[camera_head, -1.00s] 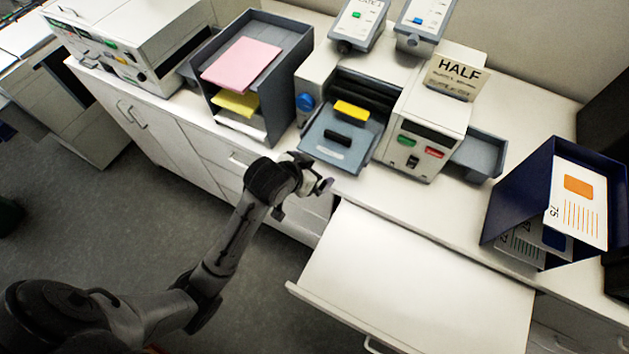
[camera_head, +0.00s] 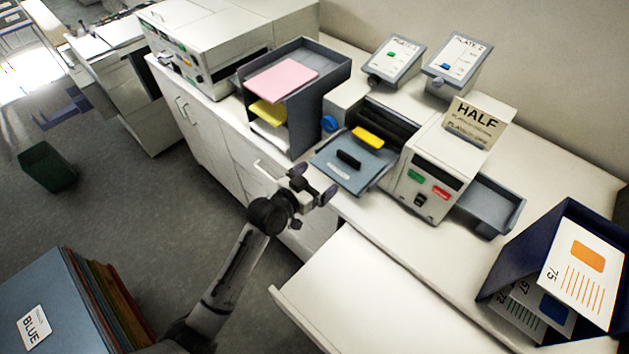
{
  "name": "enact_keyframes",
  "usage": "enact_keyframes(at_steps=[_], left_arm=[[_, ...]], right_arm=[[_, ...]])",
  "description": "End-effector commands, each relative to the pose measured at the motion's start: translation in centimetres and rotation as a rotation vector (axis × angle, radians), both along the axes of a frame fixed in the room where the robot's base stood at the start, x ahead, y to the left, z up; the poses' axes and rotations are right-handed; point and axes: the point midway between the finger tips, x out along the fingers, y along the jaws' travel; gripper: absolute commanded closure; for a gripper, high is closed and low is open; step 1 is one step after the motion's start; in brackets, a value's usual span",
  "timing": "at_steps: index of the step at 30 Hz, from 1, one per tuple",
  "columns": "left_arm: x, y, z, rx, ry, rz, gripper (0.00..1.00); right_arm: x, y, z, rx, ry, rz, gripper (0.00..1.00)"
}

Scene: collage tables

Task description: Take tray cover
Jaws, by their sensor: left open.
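A grey flat tray cover (camera_head: 337,175) with a black bar handle (camera_head: 348,159) sits at the front of the white machine (camera_head: 432,175). A yellow piece (camera_head: 367,138) lies just behind the handle. My left gripper (camera_head: 314,184) is open and empty, just left of and in front of the cover's near edge, apart from the handle. Whether its fingertips touch the edge I cannot tell. What lies under the cover is hidden. My right gripper is not in view.
A grey shelf with pink paper (camera_head: 282,79) stands left of the machine. A grey side tray (camera_head: 488,204) and a dark blue holder with cards (camera_head: 516,254) are at right. A pulled-out white surface (camera_head: 370,300) juts out in front. A blue folder (camera_head: 35,300) shows lower left.

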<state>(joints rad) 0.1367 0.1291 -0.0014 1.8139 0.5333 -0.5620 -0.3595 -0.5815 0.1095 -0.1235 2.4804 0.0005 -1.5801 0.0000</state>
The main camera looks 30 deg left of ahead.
Motion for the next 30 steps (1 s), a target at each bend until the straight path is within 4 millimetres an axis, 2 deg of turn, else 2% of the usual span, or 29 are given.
enact_keyframes(at_steps=[11, 16, 20, 30], left_arm=[[0.0, 0.0, -0.1, 0.011, 0.0, -0.003, 0.0], [0.7, -0.2, -0.1, 0.011, 0.001, -0.003, 0.0], [2.3, -0.7, -0.3, 0.008, 0.002, -0.003, 0.0], [8.2, -2.1, -1.2, 0.01, 0.002, -0.002, 0.0]], right_arm=[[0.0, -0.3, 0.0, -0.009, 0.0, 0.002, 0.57], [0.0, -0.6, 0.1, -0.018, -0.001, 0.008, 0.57], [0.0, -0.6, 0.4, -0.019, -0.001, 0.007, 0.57], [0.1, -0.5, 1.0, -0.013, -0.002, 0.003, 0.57]])
